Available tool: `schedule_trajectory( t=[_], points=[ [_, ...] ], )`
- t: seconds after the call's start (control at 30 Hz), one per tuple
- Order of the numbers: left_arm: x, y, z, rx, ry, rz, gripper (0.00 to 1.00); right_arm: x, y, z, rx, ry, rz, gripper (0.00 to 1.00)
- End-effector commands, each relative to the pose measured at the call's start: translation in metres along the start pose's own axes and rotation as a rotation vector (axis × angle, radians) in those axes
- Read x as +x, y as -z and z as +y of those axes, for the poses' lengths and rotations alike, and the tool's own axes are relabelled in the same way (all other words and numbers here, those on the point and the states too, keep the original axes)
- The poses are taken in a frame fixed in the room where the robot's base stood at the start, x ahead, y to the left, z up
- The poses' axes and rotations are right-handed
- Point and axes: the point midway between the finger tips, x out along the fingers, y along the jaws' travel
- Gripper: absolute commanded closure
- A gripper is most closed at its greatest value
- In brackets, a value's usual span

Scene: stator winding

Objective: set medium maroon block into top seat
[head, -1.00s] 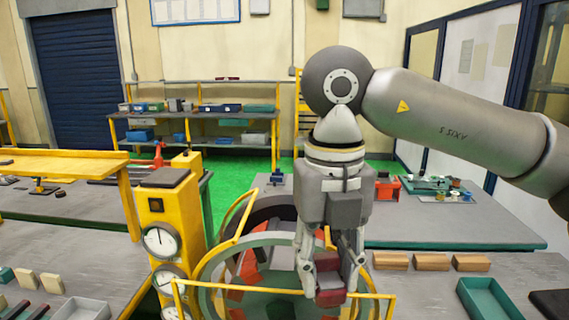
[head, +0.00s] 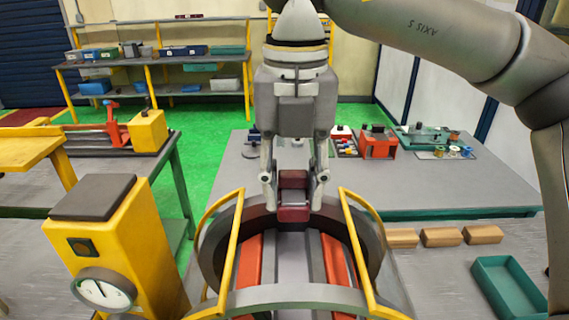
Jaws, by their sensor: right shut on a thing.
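My right gripper (head: 293,192) comes down from above and is shut on the maroon block (head: 293,213). It holds the block upright at the far upper rim of the round stator (head: 213,258). In this view I cannot tell whether the block touches the stator or hangs just in front of or above it. The stator's inside shows orange-red strips (head: 248,262) on both sides of a grey middle band. The top seat itself cannot be made out clearly behind the block. My left gripper is not in view.
Yellow rails (head: 357,247) flank the stator. A yellow gauge post (head: 118,245) stands at the left. Several wooden blocks (head: 441,237) and a green tray (head: 508,288) lie on the right bench. A grey table (head: 400,190) with an orange-red device (head: 378,143) stands behind.

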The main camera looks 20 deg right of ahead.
Motion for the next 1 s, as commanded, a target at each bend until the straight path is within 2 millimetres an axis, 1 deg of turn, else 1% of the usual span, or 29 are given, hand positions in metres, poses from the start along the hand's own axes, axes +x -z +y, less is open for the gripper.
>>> schedule_trajectory(
  t=[0.03, 0.2, 0.3, 0.37, 0.43, 0.6, 0.7, 0.83, 1.0],
  points=[
    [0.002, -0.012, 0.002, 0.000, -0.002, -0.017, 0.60, 0.003, 0.000, 0.000, 0.000, -0.002, -0.001, 1.00],
    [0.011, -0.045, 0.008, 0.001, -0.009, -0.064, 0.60, 0.018, 0.000, 0.000, 0.000, -0.001, -0.001, 1.00],
    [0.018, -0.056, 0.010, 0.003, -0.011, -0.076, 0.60, 0.032, 0.000, 0.000, 0.000, 0.000, -0.001, 1.00],
    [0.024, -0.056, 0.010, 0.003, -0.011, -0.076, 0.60, 0.040, 0.000, 0.000, 0.000, -0.001, -0.001, 1.00],
    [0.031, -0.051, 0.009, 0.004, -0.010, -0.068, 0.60, 0.050, 0.000, 0.000, 0.001, -0.002, -0.001, 1.00],
    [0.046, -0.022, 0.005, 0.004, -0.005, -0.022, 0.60, 0.072, 0.000, 0.000, 0.001, -0.002, -0.001, 1.00],
    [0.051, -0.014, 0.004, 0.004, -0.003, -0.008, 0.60, 0.079, 0.000, 0.000, 0.001, -0.003, -0.001, 1.00],
    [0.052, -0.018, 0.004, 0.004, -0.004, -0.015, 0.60, 0.082, 0.000, 0.000, 0.001, -0.003, -0.001, 1.00],
    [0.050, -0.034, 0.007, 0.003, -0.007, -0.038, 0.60, 0.082, 0.000, 0.000, 0.001, -0.003, -0.001, 1.00]
  ],
)
